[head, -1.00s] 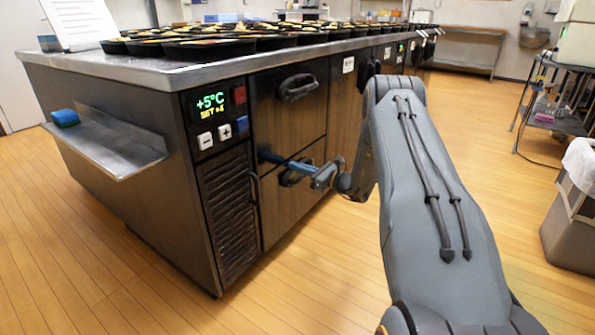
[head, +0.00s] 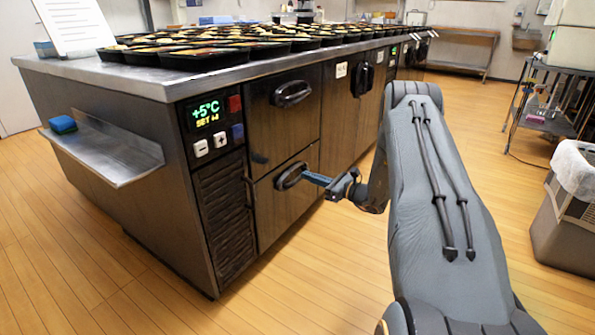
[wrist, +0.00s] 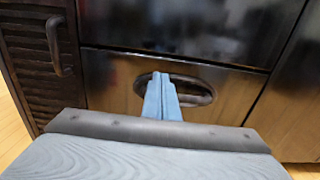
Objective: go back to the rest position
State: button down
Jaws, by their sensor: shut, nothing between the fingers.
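My gripper (head: 308,177) is out in front of the fridge counter's lower drawer. Its blue fingers are together with nothing between them. In the head view the fingertips point left toward the oval handle (head: 290,176) of that drawer. In the wrist view the shut fingers (wrist: 161,97) overlap part of the same handle (wrist: 194,90). I cannot tell whether the fingertips touch the handle. The lower drawer (head: 285,215) looks closed.
The steel counter (head: 207,84) carries many black bento trays (head: 210,57). A side shelf (head: 105,150) with a blue sponge (head: 62,124) juts out at the left. A bin (head: 566,225) and a trolley (head: 545,122) stand at the right. The wooden floor in front is clear.

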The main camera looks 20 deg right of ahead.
jog(key=p+v, duration=0.1)
jog(key=v, duration=0.5)
jog(key=s+a+r+n+g, duration=0.2)
jog(key=s+a+n+g, duration=0.4)
jog(key=a, duration=0.5)
jog(key=s+a+r+n+g, duration=0.2)
jog(key=s+a+n+g, duration=0.35)
jog(key=a, duration=0.45)
jog(key=s+a+r+n+h, duration=0.2)
jog(key=s+r+n+h, duration=0.3)
jog(key=s+n, duration=0.45)
jog(key=s+a+r+n+h, duration=0.2)
jog(key=s+r+n+h, duration=0.25)
jog(key=s+n, duration=0.55)
jog(key=s+a+r+n+g, duration=0.25)
jog(key=s+a, duration=0.45)
jog(key=a, duration=0.4)
jog(key=s+a+r+n+g, duration=0.1)
jog(key=s+a+n, duration=0.2)
jog(key=s+a, duration=0.6)
jog(key=d+r+m+p, duration=0.3)
jog(key=d+r+p, duration=0.7)
jog(key=r+p, duration=0.3)
jog(key=w+d+r+m+p, duration=0.1)
jog(key=d+r+m+p, duration=0.3)
jog(key=d+r+p, duration=0.5)
notch_tip(320, 180, up, 4)
jog(key=p, duration=0.9)
jog(key=shift+d+r, duration=0.25)
jog(key=shift+d, duration=0.15)
